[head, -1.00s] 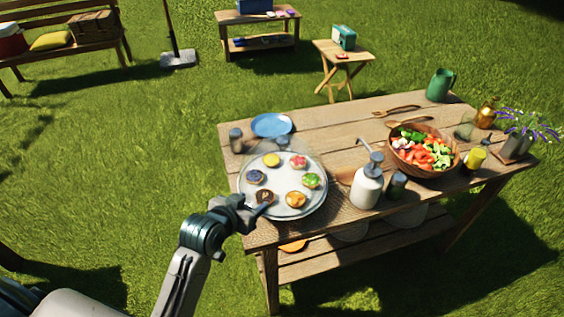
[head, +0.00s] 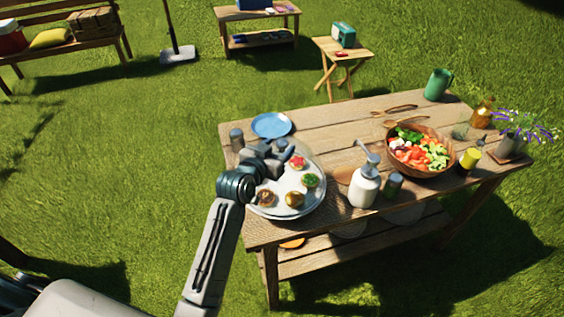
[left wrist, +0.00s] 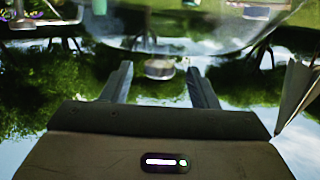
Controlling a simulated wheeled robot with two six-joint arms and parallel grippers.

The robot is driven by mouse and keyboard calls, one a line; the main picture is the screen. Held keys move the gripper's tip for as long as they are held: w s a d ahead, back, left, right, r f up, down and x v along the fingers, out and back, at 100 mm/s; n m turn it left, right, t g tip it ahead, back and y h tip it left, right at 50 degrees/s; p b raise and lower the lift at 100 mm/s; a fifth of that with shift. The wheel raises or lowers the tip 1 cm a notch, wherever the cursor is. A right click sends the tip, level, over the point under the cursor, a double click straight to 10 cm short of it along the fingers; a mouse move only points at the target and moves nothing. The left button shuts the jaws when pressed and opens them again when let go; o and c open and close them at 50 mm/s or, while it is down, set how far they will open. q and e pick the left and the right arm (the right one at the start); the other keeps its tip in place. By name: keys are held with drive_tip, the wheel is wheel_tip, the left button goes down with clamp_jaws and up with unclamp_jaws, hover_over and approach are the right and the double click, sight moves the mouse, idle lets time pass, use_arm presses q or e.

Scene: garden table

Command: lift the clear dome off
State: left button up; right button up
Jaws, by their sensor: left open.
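The clear dome (head: 319,172) stands on the table's left part over a round tray (head: 283,216) of small cakes (head: 294,199). My left gripper (head: 284,150) reaches over the top of the dome and hides part of it and some of the cakes. In the left wrist view the two fingers (left wrist: 159,70) are spread apart. A small rounded knob (left wrist: 159,68) shows between their tips, with the dome's curved clear wall (left wrist: 190,40) behind it. I cannot tell whether the fingers touch the knob. My right gripper is not in view.
A blue plate (head: 271,125) and a grey shaker (head: 237,140) stand behind the dome. A white pump bottle (head: 364,188), a dark shaker (head: 393,186) and a salad bowl (head: 420,168) stand to its right. Grass lies left of the table.

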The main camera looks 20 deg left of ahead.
use_arm(q)
drive_tip(key=shift+p+x, duration=0.3)
drive_tip(key=shift+x, duration=1.2)
drive_tip(key=shift+s, duration=0.1)
drive_tip(key=shift+c, duration=0.2)
clamp_jaws()
drive_tip(key=shift+r, duration=0.1)
